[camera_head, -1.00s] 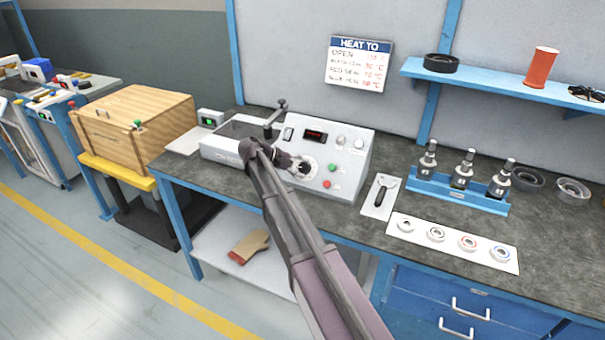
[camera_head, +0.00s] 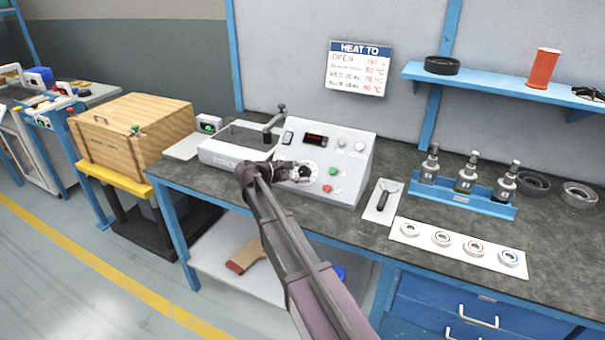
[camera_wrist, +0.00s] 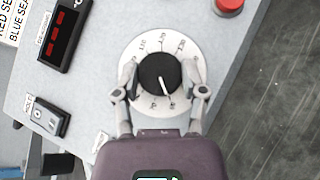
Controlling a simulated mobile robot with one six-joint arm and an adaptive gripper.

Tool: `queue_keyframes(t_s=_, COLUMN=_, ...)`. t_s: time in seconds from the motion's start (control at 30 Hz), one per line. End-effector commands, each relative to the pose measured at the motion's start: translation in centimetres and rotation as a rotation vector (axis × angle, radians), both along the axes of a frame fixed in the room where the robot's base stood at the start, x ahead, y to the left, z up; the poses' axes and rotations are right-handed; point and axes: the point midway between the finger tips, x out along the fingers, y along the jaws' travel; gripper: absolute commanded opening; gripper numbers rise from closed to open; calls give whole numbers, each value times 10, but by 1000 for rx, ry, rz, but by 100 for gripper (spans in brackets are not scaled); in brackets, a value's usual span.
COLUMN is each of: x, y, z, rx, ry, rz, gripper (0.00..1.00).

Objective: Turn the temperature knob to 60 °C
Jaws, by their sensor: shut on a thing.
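The temperature knob (camera_wrist: 159,75) is a black round knob with a white pointer line, set in a white dial (camera_wrist: 160,45) with printed numbers. In the wrist view my gripper (camera_wrist: 159,82) has one finger on each side of the knob and is shut on it. The pointer leans toward the lower part of the dial, near my palm; the number there is too small to read surely. In the head view my gripper (camera_head: 294,172) reaches the dial on the sloped front of the white control box (camera_head: 345,160). The knob is partly hidden there.
A red display (camera_head: 316,137) sits above the dial, with green (camera_head: 333,171) and red (camera_head: 327,188) buttons to its right. A tool on a white plate (camera_head: 383,200) and a blue rack (camera_head: 462,196) stand further right. A heat sign (camera_head: 358,68) hangs behind.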

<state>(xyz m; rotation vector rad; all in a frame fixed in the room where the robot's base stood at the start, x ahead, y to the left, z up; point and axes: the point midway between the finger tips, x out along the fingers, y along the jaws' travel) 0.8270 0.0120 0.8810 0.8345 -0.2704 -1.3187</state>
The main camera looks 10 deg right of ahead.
Motion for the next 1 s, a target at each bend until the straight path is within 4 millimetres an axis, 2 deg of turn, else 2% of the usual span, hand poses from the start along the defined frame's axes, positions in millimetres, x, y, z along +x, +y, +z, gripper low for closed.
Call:
queue_keyframes(t_s=0.17, x=-3, y=1, z=-3, rx=9, ry=5, rz=-4, gripper=7)
queue_keyframes(t_s=0.2, x=-3, y=1, z=-2, rx=9, ry=5, rz=-4, gripper=61)
queue_keyframes(t_s=0.3, x=-3, y=1, z=-2, rx=9, ry=4, rz=-4, gripper=90)
queue_keyframes(t_s=0.77, x=-1, y=2, z=-1, rx=10, ry=0, rz=0, gripper=90)
queue_keyframes(t_s=0.87, x=-1, y=10, z=-1, rx=31, ry=-7, rz=9, gripper=90)
queue_keyframes(t_s=1.0, x=-3, y=36, z=-2, rx=102, ry=-30, rz=37, gripper=90)
